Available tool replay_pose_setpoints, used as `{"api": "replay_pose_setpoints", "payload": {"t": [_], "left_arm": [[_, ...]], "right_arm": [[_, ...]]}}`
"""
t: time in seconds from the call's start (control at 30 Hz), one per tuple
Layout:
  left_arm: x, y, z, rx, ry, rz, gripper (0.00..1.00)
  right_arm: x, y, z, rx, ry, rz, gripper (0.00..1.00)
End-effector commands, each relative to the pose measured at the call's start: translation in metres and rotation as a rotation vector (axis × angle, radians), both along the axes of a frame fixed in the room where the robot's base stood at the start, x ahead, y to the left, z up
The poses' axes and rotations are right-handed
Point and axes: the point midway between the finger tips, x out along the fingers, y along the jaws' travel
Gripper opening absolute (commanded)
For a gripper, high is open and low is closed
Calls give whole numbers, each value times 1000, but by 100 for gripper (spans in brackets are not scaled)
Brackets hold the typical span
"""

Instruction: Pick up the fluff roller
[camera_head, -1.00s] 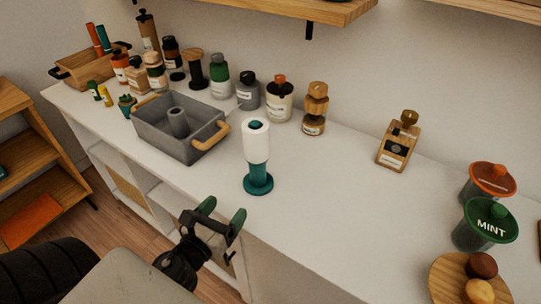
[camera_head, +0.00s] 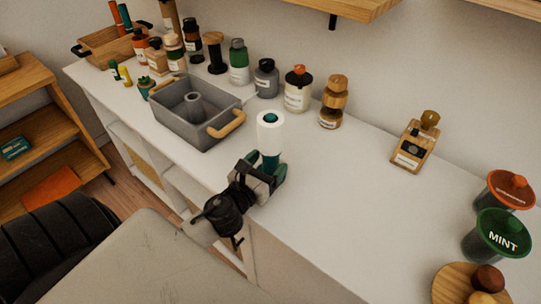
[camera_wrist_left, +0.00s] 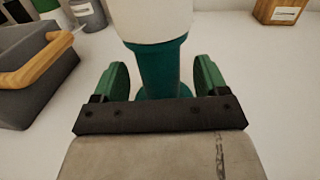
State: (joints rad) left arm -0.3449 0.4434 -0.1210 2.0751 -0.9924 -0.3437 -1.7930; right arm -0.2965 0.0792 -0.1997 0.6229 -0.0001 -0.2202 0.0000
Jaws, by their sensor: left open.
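The fluff roller (camera_head: 270,133) stands upright on the white counter, with a white roll on top and a teal handle and base. My left gripper (camera_head: 265,168) is open at the handle, below the white roll. In the left wrist view the teal handle (camera_wrist_left: 163,68) stands just ahead of and between the two green fingertips (camera_wrist_left: 162,80), with a gap on each side. The lower handle and base are partly hidden by my gripper. My right gripper is not in view.
A grey tray (camera_head: 171,126) with wooden handles sits close to the left of the roller. Several bottles and jars line the wall behind. A wooden-framed bottle (camera_head: 411,148) and lidded cups (camera_head: 497,232) stand to the right. The counter between is clear.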

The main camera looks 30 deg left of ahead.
Motion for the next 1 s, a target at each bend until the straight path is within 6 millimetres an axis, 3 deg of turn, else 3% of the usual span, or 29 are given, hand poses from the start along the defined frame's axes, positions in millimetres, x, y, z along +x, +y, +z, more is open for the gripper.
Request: {"api": "replay_pose_setpoints", "payload": {"t": [0.13,0.4,0.8,1.0], "left_arm": [[15,1,1,0,-1,0,74],[16,1,0,-1,1,0,72],[16,1,0,-1,0,0,11],[16,1,1,0,-2,0,10]], "right_arm": [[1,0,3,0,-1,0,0],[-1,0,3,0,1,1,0],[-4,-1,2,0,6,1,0],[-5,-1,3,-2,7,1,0]]}}
